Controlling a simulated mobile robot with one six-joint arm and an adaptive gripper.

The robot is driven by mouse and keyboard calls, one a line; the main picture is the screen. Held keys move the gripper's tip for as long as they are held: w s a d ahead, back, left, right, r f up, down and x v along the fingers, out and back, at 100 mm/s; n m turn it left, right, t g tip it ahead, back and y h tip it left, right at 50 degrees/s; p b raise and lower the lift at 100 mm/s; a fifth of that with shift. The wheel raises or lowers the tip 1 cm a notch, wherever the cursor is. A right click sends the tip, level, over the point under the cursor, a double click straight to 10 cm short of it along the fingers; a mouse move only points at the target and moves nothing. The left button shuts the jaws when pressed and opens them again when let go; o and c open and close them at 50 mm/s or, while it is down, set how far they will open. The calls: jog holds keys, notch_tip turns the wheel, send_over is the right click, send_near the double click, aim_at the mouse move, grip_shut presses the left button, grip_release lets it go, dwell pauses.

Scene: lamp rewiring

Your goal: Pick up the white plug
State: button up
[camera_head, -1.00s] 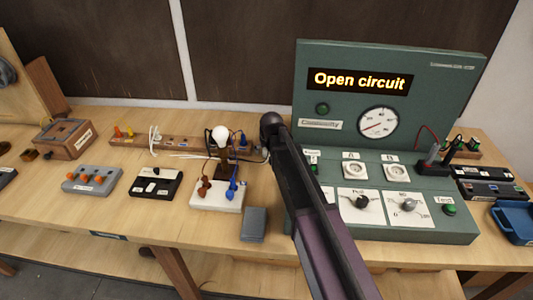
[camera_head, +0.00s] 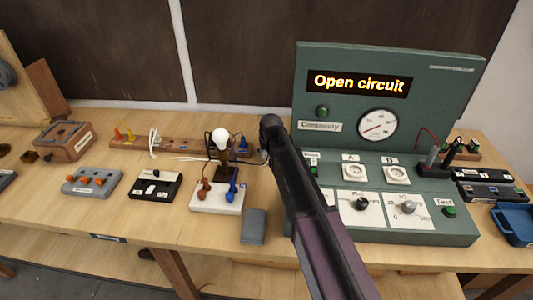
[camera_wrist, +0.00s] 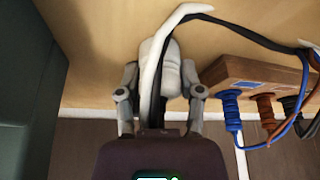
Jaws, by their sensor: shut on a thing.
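The white plug (camera_wrist: 171,76) is in the upper middle of the wrist view, with a white cable and a dark cable beside and above it. My gripper (camera_wrist: 160,82) has one finger on each side of the plug and is shut on it. The plug is over or on the wooden bench top; I cannot tell if it touches the wood. In the head view my arm hides most of the gripper and the plug, just left of the green test panel (camera_head: 390,60).
A wooden rack (camera_wrist: 240,75) with blue, orange and black plugs is close right of my gripper in the wrist view. A lamp with a white bulb (camera_head: 220,135) stands left of my arm. A grey block (camera_head: 254,227) lies at the bench front. The panel reads "Open circuit".

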jog(key=shift+r, duration=0.1)
notch_tip(320, 180, up, 3)
jog(key=p, duration=0.3)
jog(key=shift+r, duration=0.15)
jog(key=s, duration=0.5)
jog(key=s+d+r+p, duration=0.1)
jog(key=s, duration=0.4)
jog(key=s+d+p, duration=0.1)
jog(key=s, duration=0.4)
jog(key=shift+s+d+r, duration=0.2)
jog(key=shift+s, duration=0.2)
jog(key=shift+s, duration=0.15)
